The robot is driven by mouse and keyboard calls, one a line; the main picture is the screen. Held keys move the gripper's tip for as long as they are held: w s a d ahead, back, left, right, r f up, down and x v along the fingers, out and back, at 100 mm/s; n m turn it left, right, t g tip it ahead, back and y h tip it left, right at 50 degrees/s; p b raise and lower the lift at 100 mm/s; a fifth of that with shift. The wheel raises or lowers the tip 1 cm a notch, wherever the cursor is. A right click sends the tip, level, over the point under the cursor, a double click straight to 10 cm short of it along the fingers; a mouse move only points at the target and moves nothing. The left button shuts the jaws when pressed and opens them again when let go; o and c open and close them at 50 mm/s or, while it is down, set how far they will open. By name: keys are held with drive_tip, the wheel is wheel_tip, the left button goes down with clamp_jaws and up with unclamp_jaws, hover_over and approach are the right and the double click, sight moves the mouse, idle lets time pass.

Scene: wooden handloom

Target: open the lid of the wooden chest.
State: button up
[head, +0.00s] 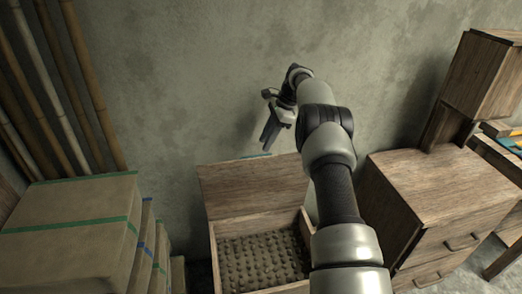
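The wooden chest (214,262) stands against the wall at the lower middle of the head view. Its lid (253,187) is raised and leans back towards the wall, so the inside shows. Brown lumpy contents (262,258) fill the bottom. My gripper (268,141) is above the lid's top edge in the picture, with its dark fingers pointing down. It appears apart from the lid and holds nothing I can see. The gap between its fingers is not clear. My arm hides the chest's right side.
Stacked boxes (70,215) with green and blue bands stand to the left, with bamboo poles (85,85) behind them. A wooden drawer cabinet (430,200) stands close on the right. A bare plaster wall (190,70) is behind the chest.

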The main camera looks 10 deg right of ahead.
drive_tip(key=p+v, duration=0.3)
drive_tip(key=v, duration=0.7)
drive_tip(key=shift+p, duration=0.35)
